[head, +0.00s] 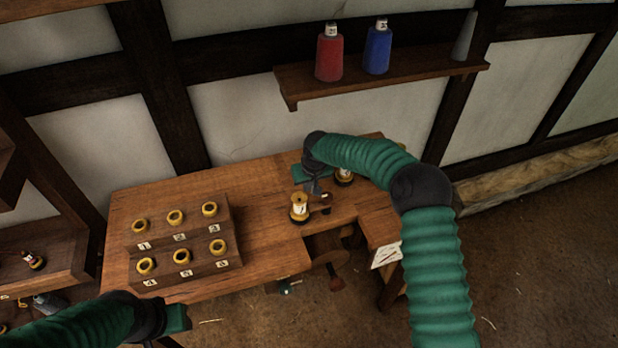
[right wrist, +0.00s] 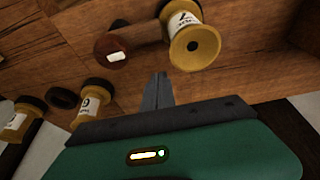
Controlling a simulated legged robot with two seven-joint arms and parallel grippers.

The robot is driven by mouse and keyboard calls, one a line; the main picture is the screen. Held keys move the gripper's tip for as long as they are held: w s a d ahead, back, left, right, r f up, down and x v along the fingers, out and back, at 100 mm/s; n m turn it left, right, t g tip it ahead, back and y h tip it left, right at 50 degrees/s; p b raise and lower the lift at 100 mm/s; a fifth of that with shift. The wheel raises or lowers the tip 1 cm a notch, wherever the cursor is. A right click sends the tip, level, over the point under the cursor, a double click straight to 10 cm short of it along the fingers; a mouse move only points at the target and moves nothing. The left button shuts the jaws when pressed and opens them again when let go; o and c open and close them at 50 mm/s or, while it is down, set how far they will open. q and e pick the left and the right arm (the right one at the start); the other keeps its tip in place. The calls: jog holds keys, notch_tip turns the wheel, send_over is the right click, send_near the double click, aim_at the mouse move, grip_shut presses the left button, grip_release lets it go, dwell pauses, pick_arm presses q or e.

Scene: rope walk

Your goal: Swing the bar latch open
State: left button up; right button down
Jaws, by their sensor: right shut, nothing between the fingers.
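A short brown bar (right wrist: 150,31), which looks like the bar latch, runs across the bench top beside a yellow spool (right wrist: 190,35) in the right wrist view. Its dark red round end (right wrist: 113,48) carries a white tag. In the head view the bar (head: 321,204) shows small, right of the spool (head: 299,208). I cannot tell whether bar and spool touch. My right gripper (head: 315,190) is above the bench just behind the bar; its fingertips (right wrist: 157,88) are shut and empty, apart from the bar in the picture. My left gripper (head: 180,318) is low at left, fingers unclear.
A stepped rack (head: 190,241) with several numbered yellow-topped spools stands on the bench's left. A wall shelf (head: 400,79) holds red and blue bottles. The bench middle (head: 262,200) is clear. A wheel hangs below its front edge.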

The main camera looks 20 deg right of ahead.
aim_at(320, 202)
jog(key=shift+x, duration=1.05)
jog(key=s, duration=0.1)
jog(key=s+d+p, duration=0.1)
jog(key=s, duration=0.1)
jog(key=shift+s+r, duration=0.1)
jog(key=shift+s, duration=0.45)
jog(key=shift+s+a, duration=0.1)
jog(key=shift+a, duration=0.15)
pick_arm(q)
jog(key=shift+d+r, duration=0.1)
jog(key=shift+r, duration=0.5)
pick_arm(e)
jog(key=shift+a, duration=0.1)
